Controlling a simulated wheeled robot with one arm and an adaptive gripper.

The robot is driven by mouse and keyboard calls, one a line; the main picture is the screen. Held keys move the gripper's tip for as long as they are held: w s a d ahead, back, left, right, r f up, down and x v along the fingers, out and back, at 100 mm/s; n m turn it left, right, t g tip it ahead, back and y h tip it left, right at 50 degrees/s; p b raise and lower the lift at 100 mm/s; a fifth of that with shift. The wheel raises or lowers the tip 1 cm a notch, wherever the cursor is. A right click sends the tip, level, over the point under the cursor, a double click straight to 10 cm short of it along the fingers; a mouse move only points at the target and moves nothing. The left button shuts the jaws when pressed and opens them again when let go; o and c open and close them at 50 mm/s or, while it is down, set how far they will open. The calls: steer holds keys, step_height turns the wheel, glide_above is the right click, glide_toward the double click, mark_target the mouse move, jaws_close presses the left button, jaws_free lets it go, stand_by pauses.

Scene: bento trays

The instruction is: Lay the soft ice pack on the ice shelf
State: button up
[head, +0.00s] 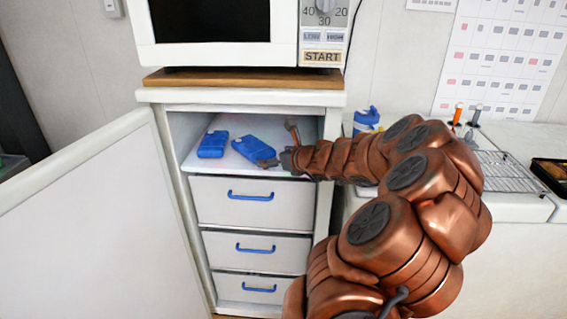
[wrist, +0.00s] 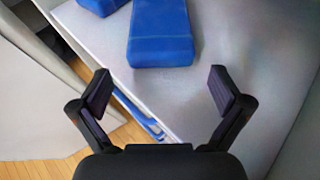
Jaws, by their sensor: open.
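Two blue packs lie on the white shelf (head: 228,165) inside the open cabinet. The right pack (head: 253,149) is nearer my gripper, and the left pack (head: 211,145) lies apart from it. I cannot tell which is soft. My gripper (head: 279,147) reaches in from the right, low over the shelf. In the wrist view my gripper (wrist: 160,85) is open and empty. The nearer blue pack (wrist: 161,38) lies flat just beyond the gap between the fingertips, not between them. The other pack (wrist: 101,5) is cut off at the top edge.
The cabinet's side walls and top board (head: 240,82) enclose the shelf, with drawers (head: 250,203) below. An open white door (head: 90,220) stands at left. A microwave (head: 225,25) sits above. A blue-and-white container (head: 366,117) and wire rack (head: 512,170) are at right.

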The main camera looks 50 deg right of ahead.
steer(key=shift+s+a, duration=0.2)
steer(key=shift+s, duration=0.85)
steer(key=shift+s+a, duration=0.2)
steer(key=shift+s, duration=0.85)
